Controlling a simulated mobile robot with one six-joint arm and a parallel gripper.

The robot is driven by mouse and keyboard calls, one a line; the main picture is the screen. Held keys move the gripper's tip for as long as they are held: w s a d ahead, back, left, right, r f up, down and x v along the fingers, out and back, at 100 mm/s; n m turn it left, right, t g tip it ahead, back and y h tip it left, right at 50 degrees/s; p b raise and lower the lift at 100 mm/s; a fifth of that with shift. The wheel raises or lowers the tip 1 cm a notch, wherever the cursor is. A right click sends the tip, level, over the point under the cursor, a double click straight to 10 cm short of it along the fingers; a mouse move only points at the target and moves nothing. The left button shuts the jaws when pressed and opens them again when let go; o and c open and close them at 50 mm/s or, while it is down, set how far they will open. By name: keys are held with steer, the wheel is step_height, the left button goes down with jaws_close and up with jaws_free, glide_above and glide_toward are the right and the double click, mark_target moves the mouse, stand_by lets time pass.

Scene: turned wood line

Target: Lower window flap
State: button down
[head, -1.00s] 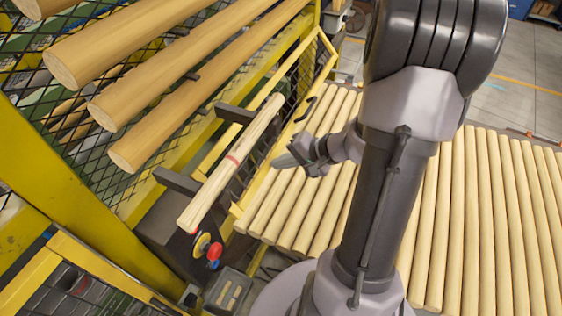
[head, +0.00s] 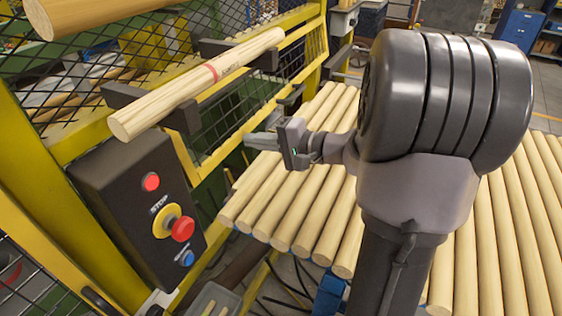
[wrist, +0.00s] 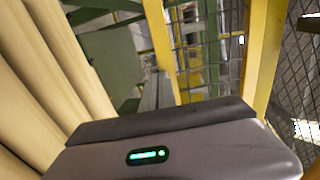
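A yellow-framed mesh panel (head: 222,158), which looks like the window flap, is in the guard left of my gripper in the head view. A dark handle (head: 290,93) sits near its upper right. My gripper (head: 262,141) points left towards this panel, with a gap that is hard to judge. I see no object in it, and its finger opening cannot be made out. In the wrist view, my gripper's body fills the bottom, with yellow posts (wrist: 264,60) and mesh beyond it.
A turned rod (head: 195,88) with a red band rests on dark brackets above the panel. A black control box (head: 125,185) with a red stop button stands at left. Pale rods (head: 290,200) lie in a row below and right of my gripper.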

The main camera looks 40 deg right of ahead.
steer(key=shift+b+x, duration=1.65)
steer(key=shift+x, duration=0.05)
